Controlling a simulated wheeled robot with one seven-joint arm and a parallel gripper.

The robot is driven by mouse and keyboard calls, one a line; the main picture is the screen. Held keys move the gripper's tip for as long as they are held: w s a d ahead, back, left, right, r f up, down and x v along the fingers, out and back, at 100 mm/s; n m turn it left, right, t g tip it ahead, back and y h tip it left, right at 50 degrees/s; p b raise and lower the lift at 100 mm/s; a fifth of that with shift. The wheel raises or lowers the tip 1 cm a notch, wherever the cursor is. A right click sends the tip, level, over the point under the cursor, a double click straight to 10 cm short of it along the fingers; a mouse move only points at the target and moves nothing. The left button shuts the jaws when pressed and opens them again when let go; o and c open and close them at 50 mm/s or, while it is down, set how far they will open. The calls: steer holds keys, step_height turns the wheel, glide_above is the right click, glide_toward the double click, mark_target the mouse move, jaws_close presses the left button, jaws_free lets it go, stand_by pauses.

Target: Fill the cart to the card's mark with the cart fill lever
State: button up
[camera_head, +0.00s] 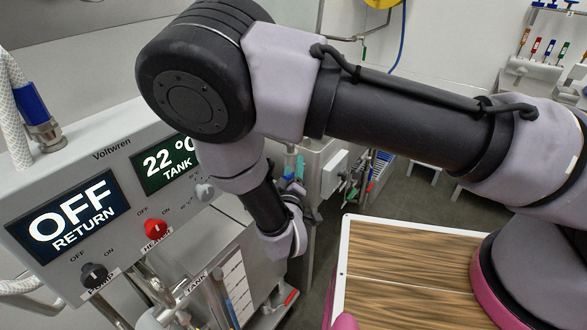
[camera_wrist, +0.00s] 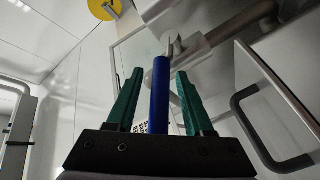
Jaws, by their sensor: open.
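In the wrist view a blue upright handle (camera_wrist: 160,95), which looks like a lever grip, stands between the two green fingers of my gripper (camera_wrist: 158,76). The fingers are open, with a visible gap on each side of the handle. In the head view my gripper (camera_head: 298,185) is at the far end of my arm, small and partly hidden, in front of a grey cabinet. I cannot make out the cart, its fill level or the card with the mark for certain.
A Voltwren control panel (camera_head: 110,200) at the left reads OFF RETURN and 22 °C TANK. It has a black pump knob (camera_head: 94,274) and a red heater knob (camera_head: 156,229). A curved dark handle (camera_wrist: 245,125) is right of my gripper. A yellow disc (camera_wrist: 104,8) is above.

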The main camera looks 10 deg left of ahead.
steer(key=shift+w, duration=0.1)
jaws_close()
stand_by(1.4)
